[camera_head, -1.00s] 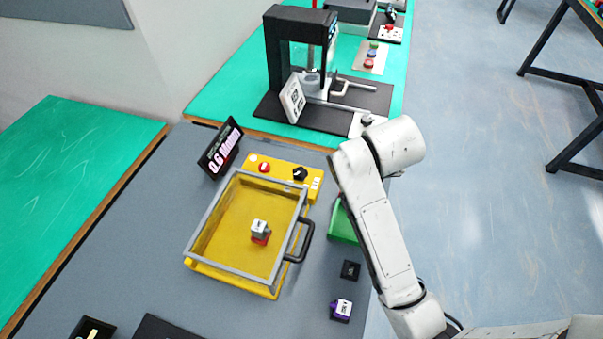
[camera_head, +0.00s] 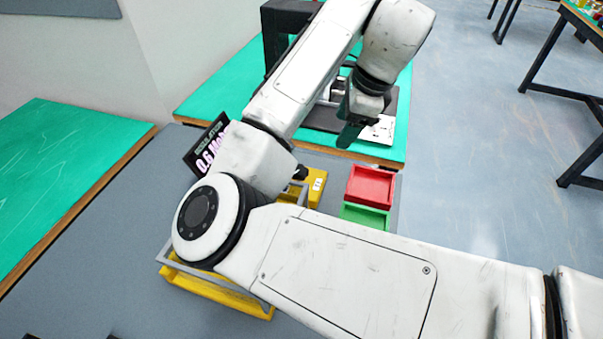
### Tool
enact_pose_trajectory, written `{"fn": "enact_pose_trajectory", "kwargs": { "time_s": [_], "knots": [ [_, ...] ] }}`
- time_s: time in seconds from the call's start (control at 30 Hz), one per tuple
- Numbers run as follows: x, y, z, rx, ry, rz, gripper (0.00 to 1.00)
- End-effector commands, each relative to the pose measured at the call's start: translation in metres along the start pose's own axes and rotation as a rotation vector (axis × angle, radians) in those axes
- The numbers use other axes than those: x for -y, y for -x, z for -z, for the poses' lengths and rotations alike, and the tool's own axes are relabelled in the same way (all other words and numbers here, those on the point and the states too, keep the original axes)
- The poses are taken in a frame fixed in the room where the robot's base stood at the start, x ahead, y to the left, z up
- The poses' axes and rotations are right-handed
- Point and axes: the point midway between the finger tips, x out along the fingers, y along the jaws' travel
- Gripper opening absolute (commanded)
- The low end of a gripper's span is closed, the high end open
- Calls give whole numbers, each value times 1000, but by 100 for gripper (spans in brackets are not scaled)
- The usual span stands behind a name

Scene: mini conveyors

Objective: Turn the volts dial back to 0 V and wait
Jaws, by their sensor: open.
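My gripper (camera_head: 348,138) points down over the front edge of the green bench, beside a white panel (camera_head: 380,130) there. Its dark fingers show nearly edge-on, open, with nothing visible between them. I cannot tell whether they touch the panel. No knob shows on the bare part of this panel; any knob there is hidden behind the gripper. A black knob (camera_head: 300,172) on the yellow box's panel (camera_head: 316,188) shows just past my arm. No volts lettering is readable, so I cannot tell which knob is the volts dial.
My arm covers most of the yellow tray box (camera_head: 215,288). A red bin (camera_head: 370,186) and a green bin (camera_head: 365,215) stand right of it. A black display sign (camera_head: 205,145) stands at the left. The black press frame (camera_head: 285,25) rises behind my arm.

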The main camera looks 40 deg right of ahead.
Motion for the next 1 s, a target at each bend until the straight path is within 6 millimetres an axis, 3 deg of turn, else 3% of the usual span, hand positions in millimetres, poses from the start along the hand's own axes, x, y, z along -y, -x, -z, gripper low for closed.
{"fn": "enact_pose_trajectory", "kwargs": {
  "time_s": [0.2,0.47,0.8,1.0],
  "knots": [
    [-21,-11,-36,116,-147,-125,66],
    [-28,-21,-44,133,-179,-159,66],
    [-36,-80,-52,131,-177,-158,66],
    [-39,-104,-57,134,-176,-158,66]
  ]
}}
